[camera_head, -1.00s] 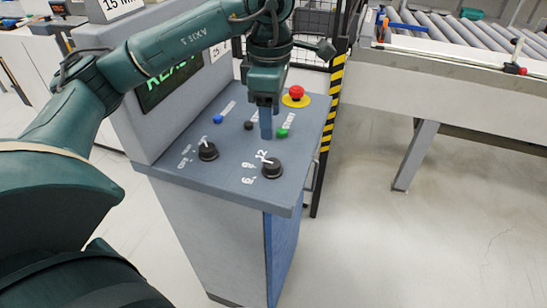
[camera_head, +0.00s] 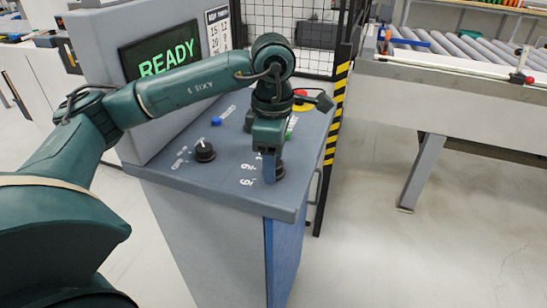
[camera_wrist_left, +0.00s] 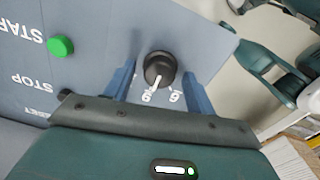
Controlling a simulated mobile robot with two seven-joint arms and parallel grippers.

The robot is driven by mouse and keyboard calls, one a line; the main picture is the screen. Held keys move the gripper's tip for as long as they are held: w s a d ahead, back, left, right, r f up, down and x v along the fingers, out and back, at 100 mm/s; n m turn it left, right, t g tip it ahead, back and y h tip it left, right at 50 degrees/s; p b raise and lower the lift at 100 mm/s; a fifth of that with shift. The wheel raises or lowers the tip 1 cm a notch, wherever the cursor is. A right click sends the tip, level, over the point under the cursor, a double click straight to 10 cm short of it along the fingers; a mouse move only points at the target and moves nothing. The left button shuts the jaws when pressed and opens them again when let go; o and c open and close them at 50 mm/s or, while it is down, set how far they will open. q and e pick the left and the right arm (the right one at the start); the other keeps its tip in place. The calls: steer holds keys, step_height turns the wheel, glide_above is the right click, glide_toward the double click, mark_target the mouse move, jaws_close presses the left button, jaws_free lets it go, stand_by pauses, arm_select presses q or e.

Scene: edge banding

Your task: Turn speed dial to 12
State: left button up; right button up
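The speed dial (camera_wrist_left: 160,68) is a round black knob with a white pointer on the sloped grey-blue panel (camera_head: 225,181). In the left wrist view its pointer is directed down and slightly left, toward what looks like the 9 mark. A second number shows to the right of that mark. In the head view the dial (camera_head: 279,172) is partly covered by my left gripper (camera_head: 269,175), which points down at it. In the wrist view the left gripper's blue fingers (camera_wrist_left: 158,88) are apart, one on each side of the dial, with visible gaps.
A second black dial (camera_head: 204,151) and a blue button (camera_head: 216,121) sit left on the panel. A green START button (camera_wrist_left: 60,46) is near the fingers. The red emergency stop (camera_head: 300,93) is behind my arm. A READY screen (camera_head: 165,58) stands behind; a striped post (camera_head: 335,120) stands right.

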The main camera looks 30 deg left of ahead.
arm_select(q)
steer(key=c, duration=0.9)
steer(key=shift+c, duration=0.2)
arm_select(e)
steer(key=shift+w+d+f, duration=0.1)
steer(key=shift+d+f, duration=0.05)
steer(key=shift+f, duration=0.05)
steer(key=shift+f, duration=0.2)
arm_select(q)
steer(key=shift+f+m+b, duration=0.1)
steer(key=shift+m+b, duration=0.3)
steer(key=shift+b, duration=0.05)
steer(key=m+b, duration=0.2)
steer(key=m, duration=0.1)
steer(key=m+b, duration=0.2)
steer(key=m, duration=0.2)
steer(key=shift+m, duration=0.4)
arm_select(e)
steer(key=f, duration=0.1)
steer(key=f+m, duration=0.1)
steer(key=shift+w+a+f, duration=0.15)
steer(key=shift+a+f, duration=0.15)
arm_select(q)
steer(key=shift+m, duration=0.3)
steer(key=o, duration=1)
